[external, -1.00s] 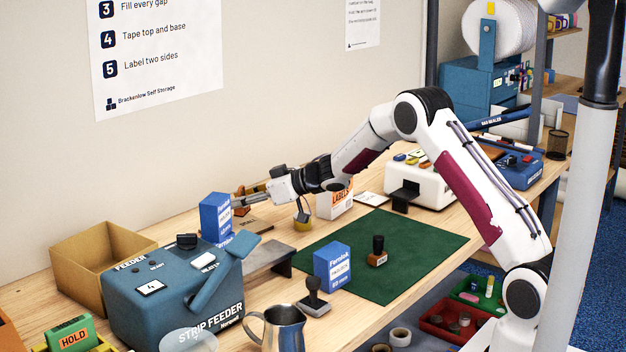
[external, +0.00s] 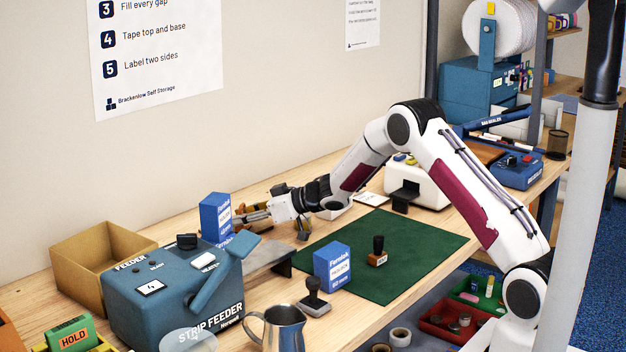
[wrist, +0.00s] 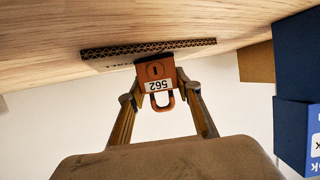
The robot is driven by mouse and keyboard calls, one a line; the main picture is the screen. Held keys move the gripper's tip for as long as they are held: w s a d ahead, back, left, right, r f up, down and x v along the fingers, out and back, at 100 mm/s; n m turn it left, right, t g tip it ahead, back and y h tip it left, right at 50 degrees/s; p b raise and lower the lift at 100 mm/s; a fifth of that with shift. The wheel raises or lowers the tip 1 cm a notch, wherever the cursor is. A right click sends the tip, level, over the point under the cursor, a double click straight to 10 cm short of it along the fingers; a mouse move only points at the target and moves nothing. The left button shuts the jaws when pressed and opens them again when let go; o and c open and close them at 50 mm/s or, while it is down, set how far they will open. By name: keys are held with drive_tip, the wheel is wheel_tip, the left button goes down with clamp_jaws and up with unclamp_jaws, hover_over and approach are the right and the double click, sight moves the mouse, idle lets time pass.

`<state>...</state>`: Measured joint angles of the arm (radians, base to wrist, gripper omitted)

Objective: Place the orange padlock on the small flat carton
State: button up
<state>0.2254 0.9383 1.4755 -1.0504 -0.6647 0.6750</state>
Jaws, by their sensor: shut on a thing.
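My gripper (external: 248,213) is low over the back of the bench, just right of a tall blue box. In the wrist view its two fingers (wrist: 160,92) are closed on the orange padlock (wrist: 156,70), which bears a white "562" label and has its shackle toward the palm. The small flat carton (wrist: 105,57), a thin brown corrugated sheet, lies on the wood right at the padlock's body. The padlock overlaps the carton's edge in this view; I cannot tell whether they touch. In the external view the padlock and carton are mostly hidden by the gripper and blue box.
The tall blue box (external: 214,215) stands close beside my gripper and also shows in the wrist view (wrist: 298,65). A blue strip feeder (external: 170,300) and an open brown box (external: 90,262) are to the left.

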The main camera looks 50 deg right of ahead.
drive_tip(key=shift+f, duration=0.1)
idle(0.3)
drive_tip(key=o, duration=1.4)
drive_tip(key=shift+c, duration=0.2)
drive_tip(key=shift+s+d+r, duration=0.1)
drive_tip(key=shift+s+r, duration=0.05)
drive_tip(key=shift+r, duration=0.1)
drive_tip(key=shift+v, duration=5.8)
drive_tip(key=shift+f, duration=0.1)
